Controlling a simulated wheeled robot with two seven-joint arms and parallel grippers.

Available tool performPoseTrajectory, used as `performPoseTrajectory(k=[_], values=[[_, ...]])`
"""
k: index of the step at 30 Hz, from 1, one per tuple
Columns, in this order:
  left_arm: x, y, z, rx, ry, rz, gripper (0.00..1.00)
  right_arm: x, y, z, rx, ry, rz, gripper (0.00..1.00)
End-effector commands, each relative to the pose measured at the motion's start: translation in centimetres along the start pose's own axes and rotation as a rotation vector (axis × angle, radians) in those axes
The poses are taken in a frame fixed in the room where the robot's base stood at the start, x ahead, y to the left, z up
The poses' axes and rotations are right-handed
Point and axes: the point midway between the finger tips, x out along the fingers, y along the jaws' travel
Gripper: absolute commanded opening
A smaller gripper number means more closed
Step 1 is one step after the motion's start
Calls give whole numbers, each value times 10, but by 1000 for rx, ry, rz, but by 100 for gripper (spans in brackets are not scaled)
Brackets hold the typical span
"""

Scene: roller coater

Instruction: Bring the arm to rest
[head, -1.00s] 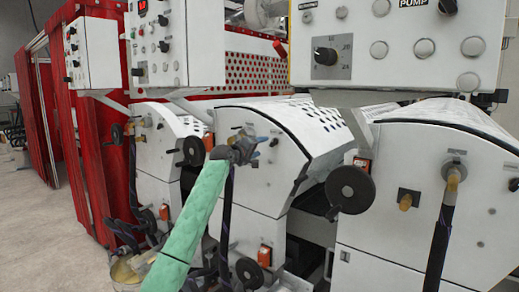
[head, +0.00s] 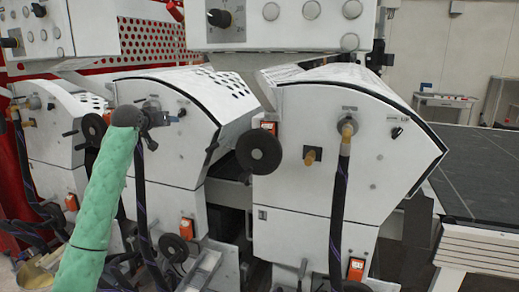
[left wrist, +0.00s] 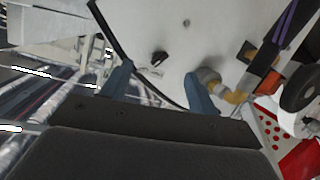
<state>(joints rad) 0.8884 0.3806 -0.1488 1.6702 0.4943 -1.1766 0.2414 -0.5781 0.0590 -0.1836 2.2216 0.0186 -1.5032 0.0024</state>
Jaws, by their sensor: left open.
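My left arm, in a green sleeve (head: 97,215), comes up from the lower left of the head view. Its left gripper (head: 165,116) shows small and dark at the end, in front of the middle white machine unit (head: 178,160). In the left wrist view the left gripper (left wrist: 157,86) has its two blue-grey fingers apart with nothing between them. A white machine panel with a brass hose fitting (left wrist: 235,97) shows beyond the fingers. Whether the gripper touches the machine cannot be told. My right gripper is not in view.
The right white unit (head: 335,185) carries a black handwheel (head: 259,152) and a dark hose (head: 338,205). A control box (head: 285,22) hangs above. A dark flat conveyor bed (head: 485,175) lies at the right. Red perforated guarding (head: 155,42) stands behind.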

Motion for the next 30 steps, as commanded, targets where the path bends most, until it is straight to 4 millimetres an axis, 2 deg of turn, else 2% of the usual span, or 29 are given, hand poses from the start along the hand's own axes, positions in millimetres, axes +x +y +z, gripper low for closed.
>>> performPoseTrajectory(k=[3, 8, 11, 14, 20, 30], values=[[-12, 16, 27, 111, -35, -42, 60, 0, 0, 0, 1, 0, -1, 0], [-22, 27, 69, 197, -86, -83, 60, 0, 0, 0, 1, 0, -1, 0], [-26, 34, 100, 238, -122, -101, 60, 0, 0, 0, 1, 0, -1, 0], [-33, 40, 138, 275, -164, -118, 60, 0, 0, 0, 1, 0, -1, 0], [-49, 52, 228, 327, -264, -143, 60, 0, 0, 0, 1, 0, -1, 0], [-91, 70, 376, 335, -423, -155, 60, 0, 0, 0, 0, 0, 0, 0]])
